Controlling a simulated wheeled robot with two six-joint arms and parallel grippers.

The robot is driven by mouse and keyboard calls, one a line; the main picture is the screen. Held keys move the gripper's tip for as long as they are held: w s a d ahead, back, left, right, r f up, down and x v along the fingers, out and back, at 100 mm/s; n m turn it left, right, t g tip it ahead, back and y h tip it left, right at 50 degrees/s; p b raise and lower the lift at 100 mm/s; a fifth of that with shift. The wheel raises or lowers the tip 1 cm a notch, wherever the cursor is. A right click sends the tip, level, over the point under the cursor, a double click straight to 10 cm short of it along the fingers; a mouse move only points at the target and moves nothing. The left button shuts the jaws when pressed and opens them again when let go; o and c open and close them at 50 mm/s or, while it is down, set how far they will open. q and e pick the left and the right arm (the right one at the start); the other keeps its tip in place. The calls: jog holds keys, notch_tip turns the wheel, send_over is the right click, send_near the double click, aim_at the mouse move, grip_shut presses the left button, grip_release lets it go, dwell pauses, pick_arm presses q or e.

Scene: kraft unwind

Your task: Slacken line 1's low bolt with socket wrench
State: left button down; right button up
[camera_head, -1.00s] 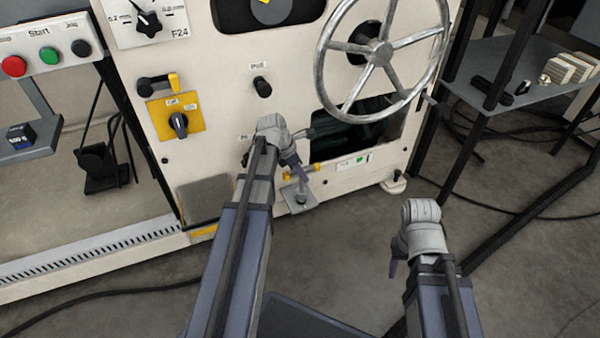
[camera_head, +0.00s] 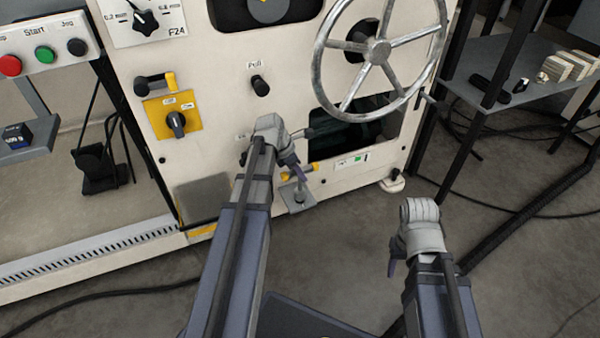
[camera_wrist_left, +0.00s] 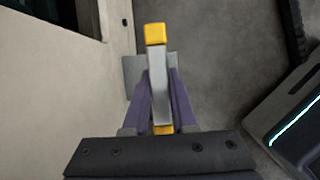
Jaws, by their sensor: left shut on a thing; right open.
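A wrench-like tool with a grey bar handle and yellow ends (camera_head: 285,177) is level near the machine's lower front. My left gripper (camera_head: 300,172) is shut on this bar. In the left wrist view the bar (camera_wrist_left: 158,85) lies between the purple fingers (camera_wrist_left: 160,78). A thin upright shaft runs below it to a grey foot plate (camera_head: 298,200) at the machine's base. The bolt is hidden, and I cannot tell whether the socket sits on it. My right gripper (camera_head: 393,266) is open and empty above the floor at the right, its fingers mostly hidden.
The cream machine front (camera_head: 215,120) stands close ahead, with a large handwheel (camera_head: 375,50) above and right of my left gripper. A yellow switch plate (camera_head: 165,118) is at the left. A grey shelf (camera_head: 540,75) is at the right back. Floor around my right gripper is clear.

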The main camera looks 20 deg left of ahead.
pick_arm(q)
jog(key=shift+f+b, duration=0.55)
jog(key=shift+f, duration=0.05)
dwell(1.3)
jog(key=shift+n+t+y, duration=0.3)
jog(key=shift+n+y, duration=0.1)
jog(key=shift+n, duration=0.8)
jog(key=shift+n, duration=0.4)
jog(key=shift+n+y, duration=0.4)
jog(key=shift+n, duration=0.3)
jog(key=shift+n+t+y, duration=0.3)
jog(key=shift+n+y, duration=0.1)
jog(key=shift+n, duration=0.8)
